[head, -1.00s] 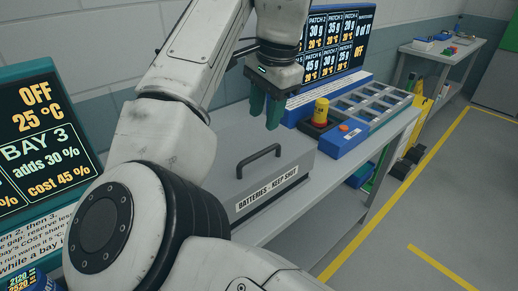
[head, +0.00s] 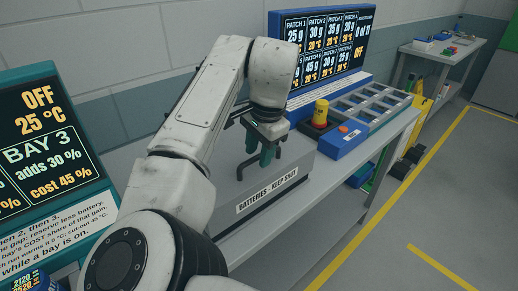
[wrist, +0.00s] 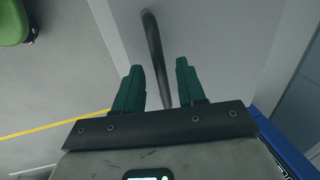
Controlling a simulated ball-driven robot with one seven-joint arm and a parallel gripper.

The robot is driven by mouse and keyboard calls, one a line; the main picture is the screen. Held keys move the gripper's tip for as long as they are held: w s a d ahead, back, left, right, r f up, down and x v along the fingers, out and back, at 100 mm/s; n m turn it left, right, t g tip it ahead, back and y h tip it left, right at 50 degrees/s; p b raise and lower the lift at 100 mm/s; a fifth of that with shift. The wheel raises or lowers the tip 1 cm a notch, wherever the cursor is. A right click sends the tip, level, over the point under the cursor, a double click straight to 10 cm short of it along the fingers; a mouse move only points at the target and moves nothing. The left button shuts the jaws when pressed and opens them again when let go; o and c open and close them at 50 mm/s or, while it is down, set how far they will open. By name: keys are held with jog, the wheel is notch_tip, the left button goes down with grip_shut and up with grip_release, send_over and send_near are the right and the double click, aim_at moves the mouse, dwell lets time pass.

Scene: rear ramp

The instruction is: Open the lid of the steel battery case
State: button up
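The grey steel battery case (head: 292,180), labelled "BATTERIES - KEEP SHUT", stands on the bench in the head view with its lid shut. A dark arched handle (head: 241,168) rises from the lid, partly hidden by my gripper. My gripper (head: 259,157) points down at the handle with its green fingers apart. In the wrist view the handle (wrist: 154,45) runs up between the two open fingers of my gripper (wrist: 159,66), with a visible gap to the fingers. The lid top (wrist: 222,45) fills the background there.
A display (head: 325,45) stands behind. A teal-framed screen (head: 45,140) is at left. The floor (head: 440,200) at right is clear.

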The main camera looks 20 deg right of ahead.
jog(key=shift+c, duration=0.3)
grip_shut()
dwell(0.3)
